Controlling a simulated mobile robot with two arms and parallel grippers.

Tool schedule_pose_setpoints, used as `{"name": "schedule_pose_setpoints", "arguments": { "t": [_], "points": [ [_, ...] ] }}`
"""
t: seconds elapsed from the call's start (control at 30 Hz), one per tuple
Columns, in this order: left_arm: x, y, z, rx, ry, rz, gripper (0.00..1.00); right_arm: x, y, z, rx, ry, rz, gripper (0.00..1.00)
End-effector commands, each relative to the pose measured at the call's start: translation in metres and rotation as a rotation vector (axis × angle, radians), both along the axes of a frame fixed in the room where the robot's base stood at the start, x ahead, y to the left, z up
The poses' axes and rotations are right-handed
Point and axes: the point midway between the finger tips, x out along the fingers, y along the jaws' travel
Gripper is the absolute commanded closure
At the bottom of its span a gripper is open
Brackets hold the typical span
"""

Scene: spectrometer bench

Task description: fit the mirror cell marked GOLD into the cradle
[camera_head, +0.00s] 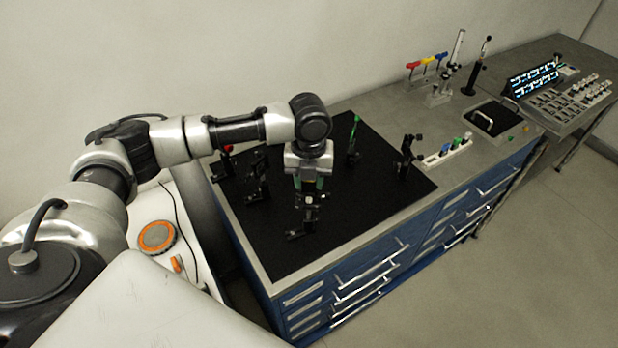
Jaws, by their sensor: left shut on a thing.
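My left arm reaches in from the left over the black board. My left gripper (309,190) points down near the board's front middle and is shut on a small part, which the fingers mostly hide. Directly below it is a dark post mount (299,233) on the board; I cannot tell whether the held part touches it. No GOLD marking is readable, and I cannot tell for sure which mount is the cradle. A white rack (447,152) at the board's right holds several small coloured-top parts. My right gripper is not in view.
The black board (375,205) carries several upright dark mounts, including one at its right (407,157) and a green-topped one at the back (353,140). A handled dark tray (492,119), hanging coloured tools (428,60) and a lit display (534,81) stand farther right.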

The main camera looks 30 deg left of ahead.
Motion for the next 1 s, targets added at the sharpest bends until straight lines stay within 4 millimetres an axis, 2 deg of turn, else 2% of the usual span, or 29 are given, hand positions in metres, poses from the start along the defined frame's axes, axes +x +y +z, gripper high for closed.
{"name": "schedule_pose_setpoints", "arguments": {
  "t": [0.53, 1.0],
  "points": [
    [0.000, 0.000, -0.001, 0.000, 0.001, 0.000, 0.80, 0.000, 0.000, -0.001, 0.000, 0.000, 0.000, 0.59],
    [0.000, 0.000, -0.015, 0.000, 0.001, 0.000, 0.80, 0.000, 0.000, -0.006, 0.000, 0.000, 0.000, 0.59]
  ]
}}
